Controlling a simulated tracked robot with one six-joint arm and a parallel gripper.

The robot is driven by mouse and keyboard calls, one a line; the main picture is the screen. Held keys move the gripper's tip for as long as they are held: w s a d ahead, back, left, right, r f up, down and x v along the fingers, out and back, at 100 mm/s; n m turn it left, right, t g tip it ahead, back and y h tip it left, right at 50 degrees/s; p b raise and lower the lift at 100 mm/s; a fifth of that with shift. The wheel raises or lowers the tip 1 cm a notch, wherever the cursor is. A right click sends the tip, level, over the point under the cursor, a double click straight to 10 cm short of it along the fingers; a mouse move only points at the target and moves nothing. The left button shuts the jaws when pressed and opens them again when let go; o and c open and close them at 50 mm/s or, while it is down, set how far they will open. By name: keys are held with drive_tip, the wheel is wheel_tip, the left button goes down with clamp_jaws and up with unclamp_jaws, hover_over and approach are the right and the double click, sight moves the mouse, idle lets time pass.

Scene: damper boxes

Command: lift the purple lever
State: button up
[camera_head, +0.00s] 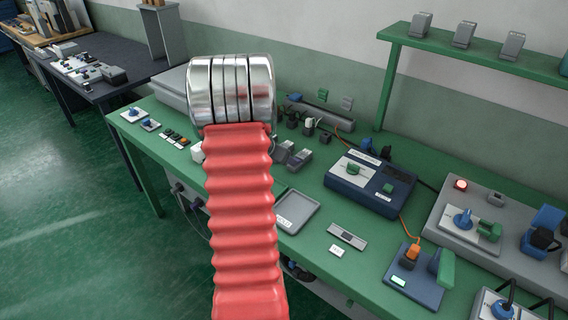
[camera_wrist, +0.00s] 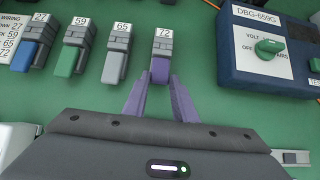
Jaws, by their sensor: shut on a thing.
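The purple lever (camera_wrist: 160,70) sticks out of the near end of a grey damper box (camera_wrist: 163,46) labelled 72 in the wrist view. My gripper (camera_wrist: 159,81) has its two purple-tinted fingers on either side of the lever, shut on it. The lever looks shorter in the picture than its neighbours; its exact tilt is hard to tell. In the head view my arm's red bellows and metal rings hide the gripper and the lever.
Left of it in the wrist view stand boxes with a grey lever (camera_wrist: 114,67), a green lever (camera_wrist: 68,61) and a blue lever (camera_wrist: 24,56). A dark blue meter (camera_wrist: 250,80) stands close on the right. The green bench (camera_head: 310,190) carries a grey tray (camera_head: 297,211).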

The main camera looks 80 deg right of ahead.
sight(296, 158)
drive_tip(key=shift+d+r+t+y, duration=0.7)
drive_tip(key=shift+d+r+y, duration=0.2)
drive_tip(key=shift+y, duration=0.2)
drive_tip(key=shift+s+d+r+t+y, duration=0.2)
drive_tip(key=shift+d+y, duration=0.1)
drive_tip(key=shift+y, duration=0.2)
drive_tip(key=shift+s+d+r+t+y, duration=0.1)
drive_tip(key=shift+d+t+y, duration=0.15)
drive_tip(key=shift+y, duration=0.25)
drive_tip(key=shift+s+d+r+t+y, duration=0.1)
drive_tip(key=shift+s+d+t+y, duration=0.15)
drive_tip(key=shift+d+y, duration=0.4)
drive_tip(key=shift+s+d+r+t+y, duration=0.15)
drive_tip(key=shift+d+t+y, duration=0.2)
drive_tip(key=shift+y, duration=0.45)
drive_tip(key=shift+s+d+r+t+y, duration=0.1)
drive_tip(key=shift+s+d+t+y, duration=0.15)
drive_tip(key=shift+d+y, duration=0.4)
drive_tip(key=o, duration=0.8)
drive_tip(key=shift+c, duration=0.2)
drive_tip(key=shift+o, duration=1.4)
drive_tip(key=shift+a, duration=0.1)
drive_tip(key=shift+s, duration=0.1)
